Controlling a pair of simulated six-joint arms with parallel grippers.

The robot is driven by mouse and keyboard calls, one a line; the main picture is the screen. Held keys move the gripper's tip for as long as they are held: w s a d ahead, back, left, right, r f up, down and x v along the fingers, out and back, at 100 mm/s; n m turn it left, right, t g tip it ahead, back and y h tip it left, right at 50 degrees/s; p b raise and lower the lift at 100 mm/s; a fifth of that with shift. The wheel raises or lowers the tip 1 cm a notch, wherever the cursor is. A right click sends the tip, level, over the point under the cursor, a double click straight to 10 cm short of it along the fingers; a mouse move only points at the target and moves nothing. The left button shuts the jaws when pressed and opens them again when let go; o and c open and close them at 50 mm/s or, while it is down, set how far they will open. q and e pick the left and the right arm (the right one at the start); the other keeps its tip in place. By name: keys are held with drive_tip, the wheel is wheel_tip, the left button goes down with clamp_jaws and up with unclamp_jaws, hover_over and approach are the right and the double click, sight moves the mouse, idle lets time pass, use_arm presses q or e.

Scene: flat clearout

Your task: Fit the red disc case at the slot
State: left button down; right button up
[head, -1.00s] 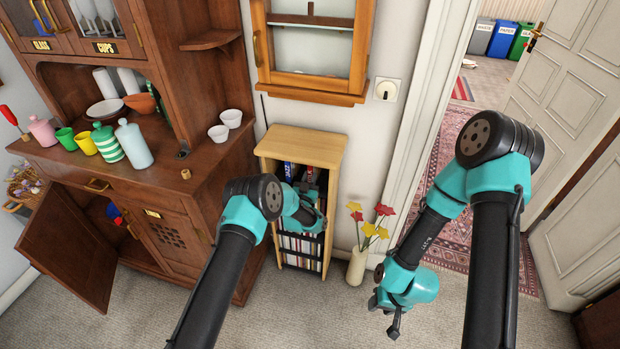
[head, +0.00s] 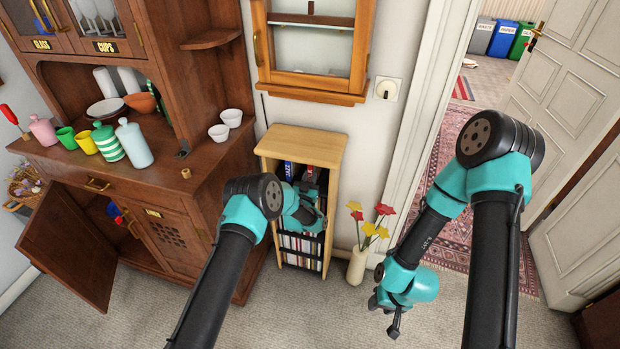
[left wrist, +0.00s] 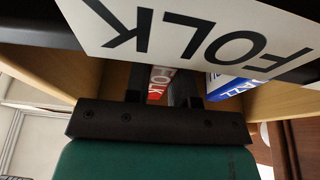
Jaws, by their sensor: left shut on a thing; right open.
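The red disc case (left wrist: 158,84) shows in the left wrist view as a narrow red spine with white letters. My left gripper (left wrist: 160,92) is shut on it, one dark finger on each side. A white FOLK label (left wrist: 190,30) crosses the top of the left wrist view and hides the far part of the case. The slot cannot be made out.
A blue case (left wrist: 228,86) stands close to the right of my left fingers in the left wrist view. Lower cases (head: 301,248) fill the shelf's bottom. A cream vase with flowers (head: 357,266) stands right of the shelf. The dark cabinet (head: 172,222) is on the left, its door open.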

use_arm(q)
drive_tip(key=shift+w+d, duration=0.1)
drive_tip(key=shift+w, duration=0.15)
idle(0.5)
drive_tip(key=c, duration=0.9)
unclamp_jaws()
drive_tip(key=shift+s, duration=0.1)
drive_tip(key=v, duration=1.7)
drive_tip(key=shift+s, duration=0.1)
drive_tip(key=shift+a, duration=0.25)
